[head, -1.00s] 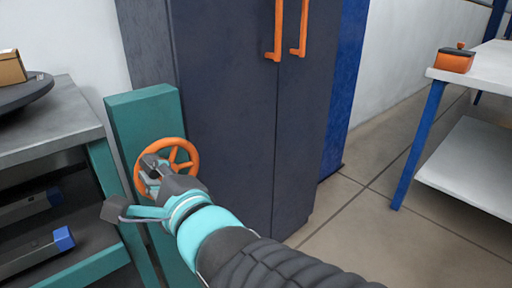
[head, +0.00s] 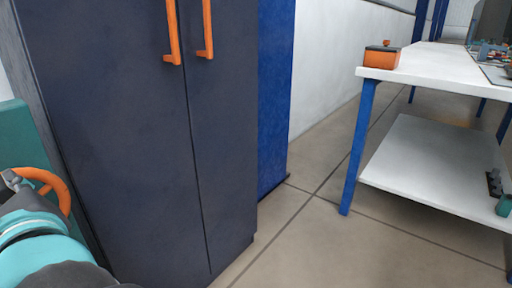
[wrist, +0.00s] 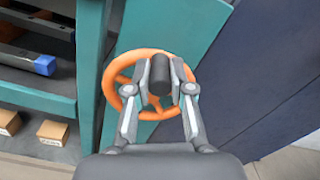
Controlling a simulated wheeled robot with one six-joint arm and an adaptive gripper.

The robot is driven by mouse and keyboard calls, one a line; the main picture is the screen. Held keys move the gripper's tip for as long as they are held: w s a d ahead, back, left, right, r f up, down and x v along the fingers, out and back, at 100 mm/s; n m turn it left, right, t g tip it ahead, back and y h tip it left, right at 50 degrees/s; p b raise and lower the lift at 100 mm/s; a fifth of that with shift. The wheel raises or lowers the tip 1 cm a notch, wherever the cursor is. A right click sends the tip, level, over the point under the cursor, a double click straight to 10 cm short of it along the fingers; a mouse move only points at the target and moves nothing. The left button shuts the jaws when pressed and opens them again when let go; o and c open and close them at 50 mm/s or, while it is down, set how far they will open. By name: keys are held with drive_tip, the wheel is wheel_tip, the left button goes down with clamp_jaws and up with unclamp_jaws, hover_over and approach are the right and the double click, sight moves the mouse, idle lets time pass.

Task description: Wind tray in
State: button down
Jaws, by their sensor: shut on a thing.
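The orange handwheel (wrist: 112,95) is mounted on a teal post (wrist: 183,28) in the wrist view. My gripper (wrist: 160,80) is shut on the wheel's dark grey handle knob (wrist: 159,75), with a finger on each side of it. In the head view the handwheel (head: 55,188) shows only in part at the left edge, with my gripper (head: 12,180) against it. The tray is not clearly identifiable in either current view.
A dark cabinet (head: 110,130) with orange handles stands right of the post. A white table (head: 430,62) with blue legs holds an orange box (head: 381,56). Teal shelving (wrist: 40,98) stands left of the post. Floor between cabinet and table is clear.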

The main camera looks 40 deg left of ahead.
drive_tip(key=shift+f, duration=0.15)
idle(0.3)
drive_tip(key=c, duration=1)
unclamp_jaws()
drive_tip(key=shift+w, duration=0.1)
drive_tip(key=d, duration=1.2)
